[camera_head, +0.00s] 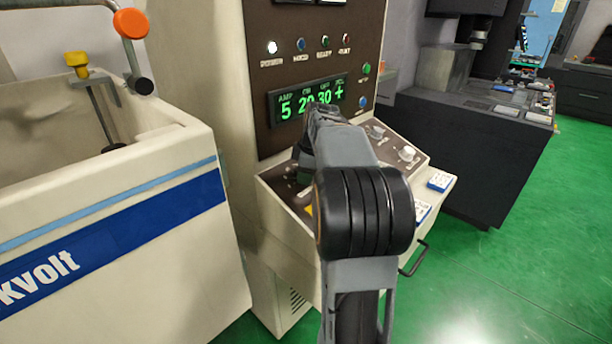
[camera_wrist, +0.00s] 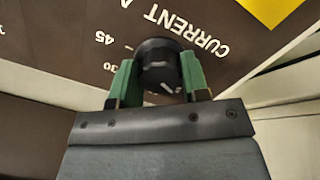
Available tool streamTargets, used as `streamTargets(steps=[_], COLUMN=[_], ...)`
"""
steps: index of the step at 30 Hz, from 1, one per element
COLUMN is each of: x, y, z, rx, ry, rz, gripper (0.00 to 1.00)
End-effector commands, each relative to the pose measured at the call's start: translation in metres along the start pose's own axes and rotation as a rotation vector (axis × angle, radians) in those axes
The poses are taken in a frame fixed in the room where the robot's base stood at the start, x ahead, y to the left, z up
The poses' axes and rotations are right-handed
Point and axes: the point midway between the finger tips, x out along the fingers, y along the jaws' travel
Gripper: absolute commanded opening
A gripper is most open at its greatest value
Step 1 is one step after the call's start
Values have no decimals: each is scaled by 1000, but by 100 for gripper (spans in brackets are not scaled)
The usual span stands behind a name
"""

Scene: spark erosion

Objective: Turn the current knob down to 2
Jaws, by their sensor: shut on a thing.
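The current knob (camera_wrist: 158,52) is black and round, with a white mark on its lower part in the wrist view. It sits on the dark panel beside the upside-down print "CURRENT A", with the scale numbers 45 and 30 to its left. My gripper (camera_wrist: 159,76) has one green finger on each side of the knob and is shut on it. In the head view my arm hides the knob. The display (camera_head: 308,98) reads AMP 5, with 20, 30 and a plus sign beside it.
Other knobs (camera_head: 407,154) stand at the right of the sloped control panel. A yellow patch (camera_wrist: 270,8) lies near the current knob. A cream tank (camera_head: 110,215) stands at left. Indicator lamps (camera_head: 302,45) sit above the display. Green floor (camera_head: 500,285) is open at right.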

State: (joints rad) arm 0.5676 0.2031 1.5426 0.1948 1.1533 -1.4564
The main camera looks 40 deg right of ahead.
Motion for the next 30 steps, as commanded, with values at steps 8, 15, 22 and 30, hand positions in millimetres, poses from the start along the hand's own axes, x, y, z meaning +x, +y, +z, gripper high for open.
streamTargets(steps=[8,15,22,30], x=[1,0,0,-1], y=[0,0,0,0], z=[0,-1,-1,-1], rx=[-224,-361,-431,-457], ry=[1,1,2,2], rz=[16,23,27,28], gripper=[18,18,18,18])
